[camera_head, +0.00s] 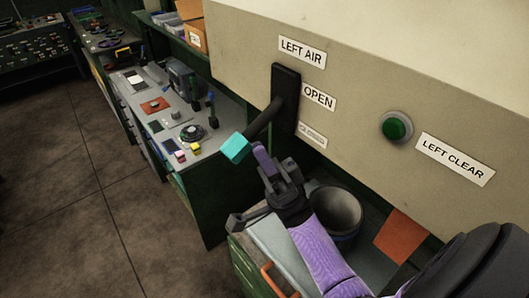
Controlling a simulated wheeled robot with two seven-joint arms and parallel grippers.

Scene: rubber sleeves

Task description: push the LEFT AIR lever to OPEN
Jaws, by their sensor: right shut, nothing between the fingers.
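The LEFT AIR lever is a dark bar (265,118) with a cyan end (235,148). It sticks out from a black slotted plate (286,84) on the beige panel, down and left in the picture. The LEFT AIR label (302,51) is above the plate. The OPEN label (319,97) is to its right, with a smaller label (313,135), too small to read, below. My right gripper (264,158), with purple fingers, is shut and empty, just right of the cyan end and below the bar. I cannot tell whether it touches the lever. My left gripper is out of view.
A green button (396,127) and a LEFT CLEAR label (455,159) are right on the panel. Below the panel are a dark round bin (336,210) and an orange-red sheet (402,236). A workbench (165,110) with controls stands left. The floor (80,210) is clear.

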